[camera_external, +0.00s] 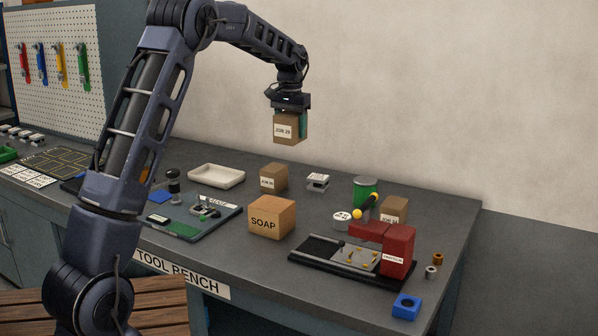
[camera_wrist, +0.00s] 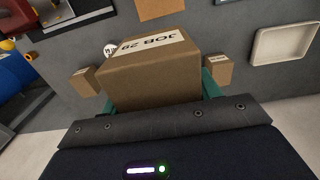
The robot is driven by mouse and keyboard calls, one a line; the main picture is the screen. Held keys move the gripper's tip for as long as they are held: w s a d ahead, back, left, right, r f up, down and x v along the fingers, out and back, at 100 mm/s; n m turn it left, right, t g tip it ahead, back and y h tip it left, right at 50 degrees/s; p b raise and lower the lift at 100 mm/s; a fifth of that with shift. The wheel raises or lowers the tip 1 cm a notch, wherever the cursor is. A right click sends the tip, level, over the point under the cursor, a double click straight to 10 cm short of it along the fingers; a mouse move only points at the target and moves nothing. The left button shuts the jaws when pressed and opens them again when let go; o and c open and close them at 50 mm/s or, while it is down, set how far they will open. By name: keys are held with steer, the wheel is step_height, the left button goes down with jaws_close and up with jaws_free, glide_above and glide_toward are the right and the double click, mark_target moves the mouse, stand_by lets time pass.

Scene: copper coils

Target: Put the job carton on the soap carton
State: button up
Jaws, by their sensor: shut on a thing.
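My gripper (camera_external: 290,112) is shut on a brown job carton (camera_external: 288,129) with a white label reading JOB 29, held high above the back of the bench. In the wrist view the held carton (camera_wrist: 150,75) sits between the green fingers. The soap carton (camera_external: 272,218), a larger orange-brown box marked SOAP, stands mid-bench, below and in front of my gripper.
Two other job cartons stand on the bench, one behind the soap carton (camera_external: 273,178) and one at the right (camera_external: 394,209). A white tray (camera_external: 216,176), a green can (camera_external: 365,189) and a red machine (camera_external: 398,251) on a black base are nearby.

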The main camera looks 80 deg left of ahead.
step_height(320, 180, up, 3)
glide_above(271, 204)
step_height(271, 204, down, 20)
steer(key=shift+w+a+f, duration=0.1)
steer(key=shift+f, duration=0.05)
stand_by(0.5)
steer(key=shift+f, duration=0.15)
steer(key=o, duration=1.1)
step_height(271, 204, up, 12)
steer(key=shift+r, duration=0.2)
